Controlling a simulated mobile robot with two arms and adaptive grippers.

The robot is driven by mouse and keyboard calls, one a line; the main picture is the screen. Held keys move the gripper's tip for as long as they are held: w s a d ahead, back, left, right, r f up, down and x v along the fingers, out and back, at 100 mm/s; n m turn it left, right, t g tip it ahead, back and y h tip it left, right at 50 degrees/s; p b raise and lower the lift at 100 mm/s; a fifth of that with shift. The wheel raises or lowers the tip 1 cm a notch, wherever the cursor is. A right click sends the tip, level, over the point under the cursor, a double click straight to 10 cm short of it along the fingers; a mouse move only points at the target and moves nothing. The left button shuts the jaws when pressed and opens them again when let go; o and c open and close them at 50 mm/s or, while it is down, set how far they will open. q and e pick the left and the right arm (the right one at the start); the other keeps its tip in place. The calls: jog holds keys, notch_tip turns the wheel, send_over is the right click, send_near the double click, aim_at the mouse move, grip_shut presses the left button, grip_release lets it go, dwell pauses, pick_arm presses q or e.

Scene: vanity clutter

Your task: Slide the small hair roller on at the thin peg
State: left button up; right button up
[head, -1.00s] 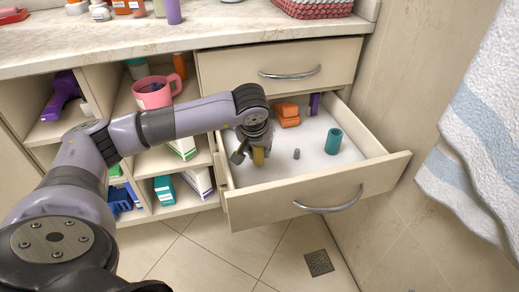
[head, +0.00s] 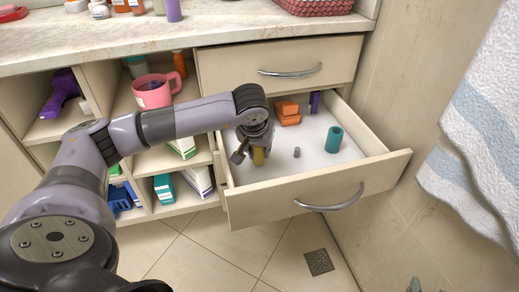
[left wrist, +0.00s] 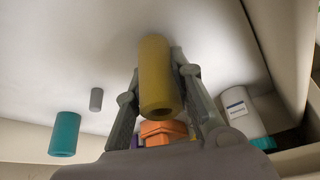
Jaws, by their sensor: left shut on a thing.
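My left gripper (head: 256,152) is inside the open drawer, near its left side. It is shut on a yellow hair roller (head: 258,157). In the left wrist view the yellow roller (left wrist: 158,75) sits between the two fingers, with a round hole in its near end. A short, thin grey peg (head: 297,153) stands on the drawer floor to the right of the roller, apart from it. The peg also shows in the left wrist view (left wrist: 96,99). Small grey tips (head: 428,285) at the bottom right edge look like part of my right gripper.
A teal cylinder (head: 333,140) stands right of the peg. Orange blocks (head: 287,113) and a purple item (head: 315,102) lie at the drawer's back. A white container (left wrist: 240,112) shows in the left wrist view. The drawer front (head: 320,190) bounds the near side.

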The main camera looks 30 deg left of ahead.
pick_arm(q)
jog(key=shift+f, duration=0.25)
pick_arm(e)
jog(key=shift+w+a+r+t, duration=0.25)
jog(key=shift+w+r+t, duration=0.35)
jog(key=shift+r, duration=0.25)
pick_arm(q)
jog(key=shift+f, duration=0.1)
pick_arm(e)
jog(key=shift+w+r, duration=0.1)
jog(key=shift+r, duration=0.1)
pick_arm(q)
jog(key=o, duration=0.9)
jog(key=shift+c, duration=0.2)
pick_arm(e)
jog(key=shift+a, duration=0.1)
pick_arm(q)
jog(key=v, duration=1.2)
pick_arm(e)
jog(key=shift+f, duration=0.1)
